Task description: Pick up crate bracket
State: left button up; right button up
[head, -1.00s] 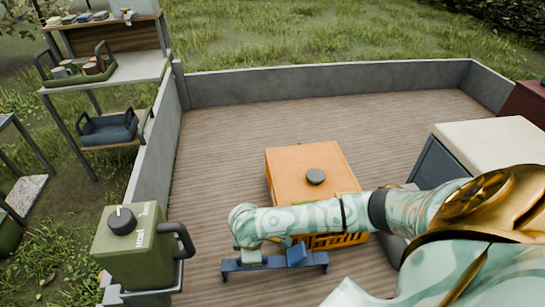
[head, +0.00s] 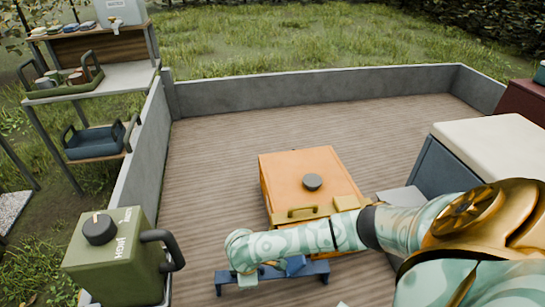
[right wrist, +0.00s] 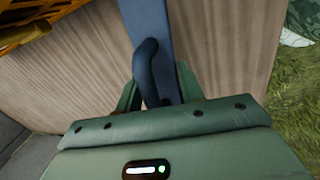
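The crate bracket (head: 312,272) is a long dark blue bar with short legs, low on the deck in front of the orange crate. A raised blue piece stands on its middle. My right gripper (head: 243,275) is down at the bar's left part, with its fingers hidden in the head view. In the right wrist view, the blue bar (right wrist: 148,22) runs away from me. A curved dark blue handle (right wrist: 148,72) rises between the two green fingers of my right gripper (right wrist: 160,92). The fingers stand apart around the handle. My left gripper is not in view.
An orange crate (head: 292,172) with a dark knob stands just behind the bracket. A green canister (head: 115,262) stands at front left. A white-topped box (head: 490,145) is at the right. Low grey walls (head: 320,86) edge the deck; its back middle is clear.

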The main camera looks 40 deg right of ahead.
jog(key=shift+c, duration=1.1)
